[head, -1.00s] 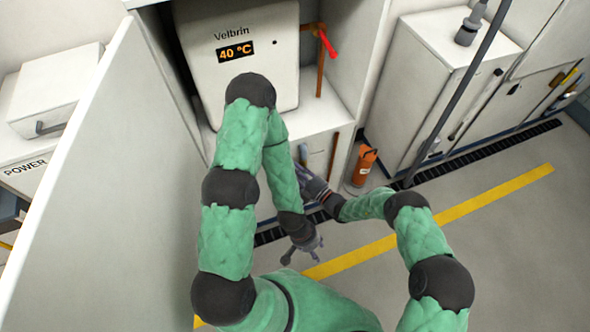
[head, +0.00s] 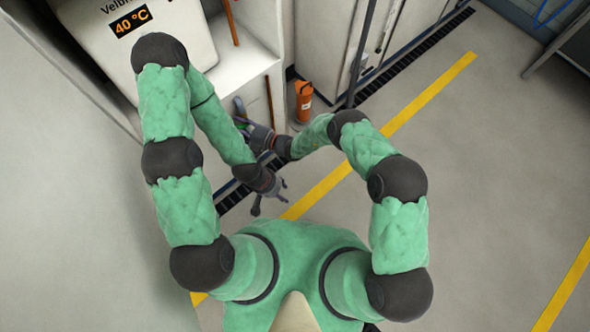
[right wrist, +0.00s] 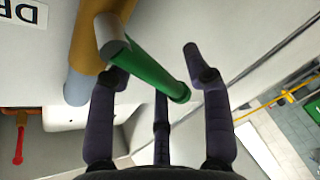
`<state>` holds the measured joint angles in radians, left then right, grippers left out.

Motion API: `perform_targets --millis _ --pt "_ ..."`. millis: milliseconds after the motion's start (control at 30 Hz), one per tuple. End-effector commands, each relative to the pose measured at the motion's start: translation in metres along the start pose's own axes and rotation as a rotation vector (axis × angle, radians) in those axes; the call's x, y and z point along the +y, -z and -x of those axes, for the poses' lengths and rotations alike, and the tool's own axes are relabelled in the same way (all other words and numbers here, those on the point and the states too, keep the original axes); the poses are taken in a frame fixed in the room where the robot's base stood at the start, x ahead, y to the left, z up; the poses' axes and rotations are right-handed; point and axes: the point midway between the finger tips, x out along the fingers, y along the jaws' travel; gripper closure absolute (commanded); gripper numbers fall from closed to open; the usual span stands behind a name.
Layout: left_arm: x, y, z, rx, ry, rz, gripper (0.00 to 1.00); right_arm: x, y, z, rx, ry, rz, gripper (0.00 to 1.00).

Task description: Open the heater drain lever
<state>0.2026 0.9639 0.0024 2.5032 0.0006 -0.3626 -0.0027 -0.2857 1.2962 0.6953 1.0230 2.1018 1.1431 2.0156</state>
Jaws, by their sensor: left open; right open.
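The drain lever is a green bar (right wrist: 152,66) with a grey end, beside a brass and grey pipe (right wrist: 86,45) in the right wrist view. My right gripper (right wrist: 155,68) is open around it, with the bar running between its dark fingers; contact is unclear. In the head view my right gripper (head: 245,122) reaches the lower front of the heater cabinet, where a little green shows. My left gripper (head: 268,200) is open and empty, over the floor in front. The white heater (head: 170,45) shows "40 °C".
A red handle (right wrist: 18,152) shows at the left of the right wrist view. An orange cylinder (head: 303,100) stands on the floor beside the cabinet. A large pale panel (head: 60,170) flanks the left. The floor to the right is open.

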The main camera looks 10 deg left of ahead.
Motion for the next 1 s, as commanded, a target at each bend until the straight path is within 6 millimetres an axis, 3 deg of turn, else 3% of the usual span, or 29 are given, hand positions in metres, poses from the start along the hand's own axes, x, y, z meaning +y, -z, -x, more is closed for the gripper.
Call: perform_targets --millis 367,1000 --pt "0.009 -0.001 0.024 0.000 0.000 0.000 0.54 -0.021 -0.002 -0.002 -0.076 0.150 0.357 0.50" --pt "0.021 -0.002 0.059 0.000 0.000 0.000 0.54 -0.007 0.009 0.108 -0.070 0.153 0.352 0.50"
